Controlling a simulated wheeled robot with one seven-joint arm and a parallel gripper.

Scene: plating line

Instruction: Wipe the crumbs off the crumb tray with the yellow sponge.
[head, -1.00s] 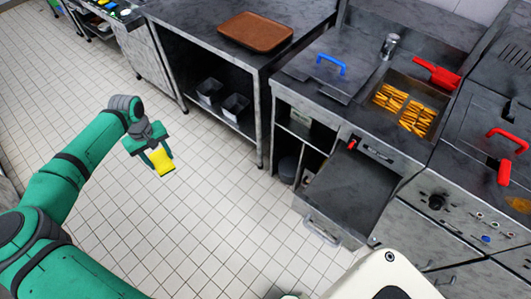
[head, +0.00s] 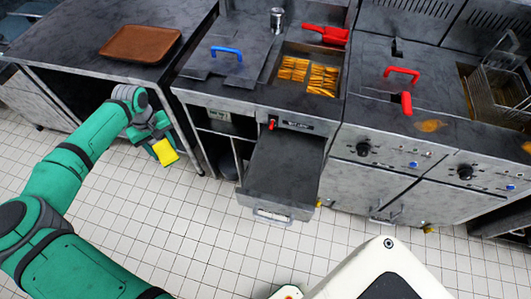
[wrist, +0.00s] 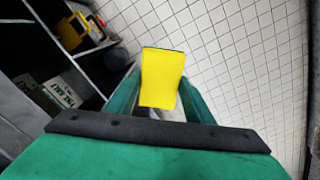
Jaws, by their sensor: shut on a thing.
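The yellow sponge (head: 165,152) is held between the fingers of my gripper (head: 159,143), above the tiled floor at left. In the wrist view the sponge (wrist: 162,78) sticks out past the green fingers. The crumb tray (head: 285,165) appears to be the dark, flat tray pulled out like a drawer below the fries station, with a metal handle at its front edge. My gripper is to the left of the tray and apart from it. I cannot make out crumbs on the tray at this size.
A brown serving tray (head: 140,43) lies on the dark counter at back left. Fries (head: 308,73) sit in a bin with a red scoop (head: 325,34) behind it. A blue-handled lid (head: 228,55) is beside them. A fryer basket (head: 498,87) stands at right.

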